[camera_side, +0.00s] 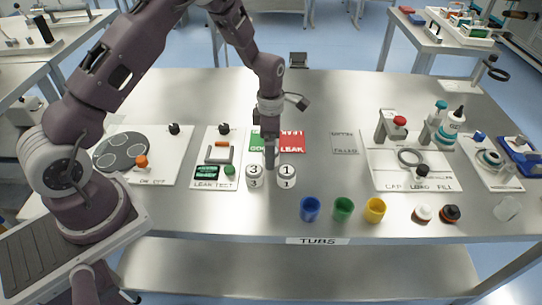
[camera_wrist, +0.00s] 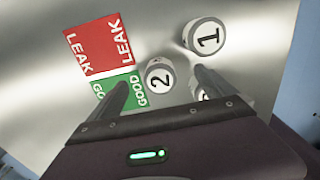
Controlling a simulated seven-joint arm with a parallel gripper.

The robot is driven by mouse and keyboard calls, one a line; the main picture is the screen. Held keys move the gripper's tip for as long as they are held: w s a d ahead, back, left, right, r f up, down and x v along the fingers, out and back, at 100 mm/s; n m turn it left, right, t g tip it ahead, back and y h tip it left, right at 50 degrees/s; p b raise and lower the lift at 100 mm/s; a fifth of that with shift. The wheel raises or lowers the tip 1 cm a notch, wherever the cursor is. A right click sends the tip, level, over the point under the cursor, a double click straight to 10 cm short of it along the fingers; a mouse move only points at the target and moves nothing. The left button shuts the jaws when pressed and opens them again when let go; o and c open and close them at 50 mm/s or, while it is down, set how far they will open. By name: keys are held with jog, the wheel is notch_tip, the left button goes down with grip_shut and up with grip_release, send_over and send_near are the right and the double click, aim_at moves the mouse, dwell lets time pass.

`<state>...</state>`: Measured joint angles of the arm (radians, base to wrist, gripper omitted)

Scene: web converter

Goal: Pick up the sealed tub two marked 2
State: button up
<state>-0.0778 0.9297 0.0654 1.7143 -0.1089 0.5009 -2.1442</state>
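Tub two (camera_wrist: 159,76), a white round tub with a black 2 on its lid, stands upright in the wrist view between my two fingers. My gripper (camera_wrist: 161,80) is open, with one finger on each side of tub two; I cannot tell how far down the fingers reach. In the side view my gripper (camera_side: 270,155) points down just behind tubs 3 and 1, and tub two is hidden there. Tub 3 (camera_side: 254,177) and tub 1 (camera_side: 287,178) stand upright in front. Tub 1 also shows in the wrist view (camera_wrist: 206,38).
A red LEAK pad (camera_side: 291,142) and a green GOOD pad (camera_side: 257,140) lie behind the tubs. The leak test board (camera_side: 207,178) is at left. Blue (camera_side: 310,209), green (camera_side: 344,209) and yellow (camera_side: 375,210) cups stand front right.

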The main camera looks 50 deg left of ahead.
jog(key=c, duration=1.7)
jog(key=shift+r, duration=3)
jog(key=shift+c, duration=0.2)
